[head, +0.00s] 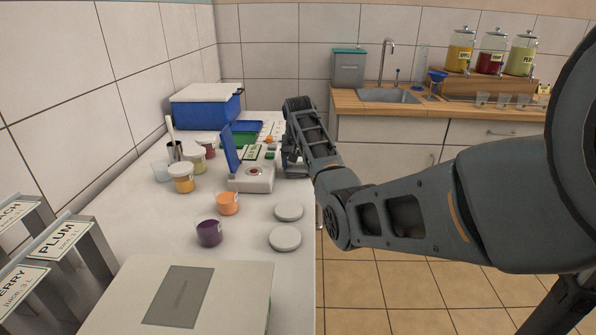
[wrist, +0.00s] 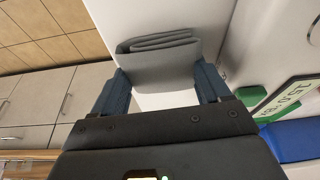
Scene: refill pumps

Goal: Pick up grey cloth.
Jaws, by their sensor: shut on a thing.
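The grey cloth (wrist: 158,62) shows in the wrist view as a folded bundle between the two fingers. My gripper (wrist: 160,80) is shut on it, with one blue-grey finger at each side. White counter surface shows beyond the cloth; I cannot tell whether the cloth touches it. In the head view my gripper (head: 293,166) is low over the right edge of the white counter, right of the white device. The cloth cannot be made out clearly there, as my arm covers most of that spot.
The white device (head: 252,178) with a raised blue lid stands just left of my gripper. Cups, including a purple one (head: 209,232) and an orange one (head: 227,203), and two pale discs (head: 288,211) lie nearer. A blue cooler box (head: 206,106) stands at the back of the counter (head: 170,225).

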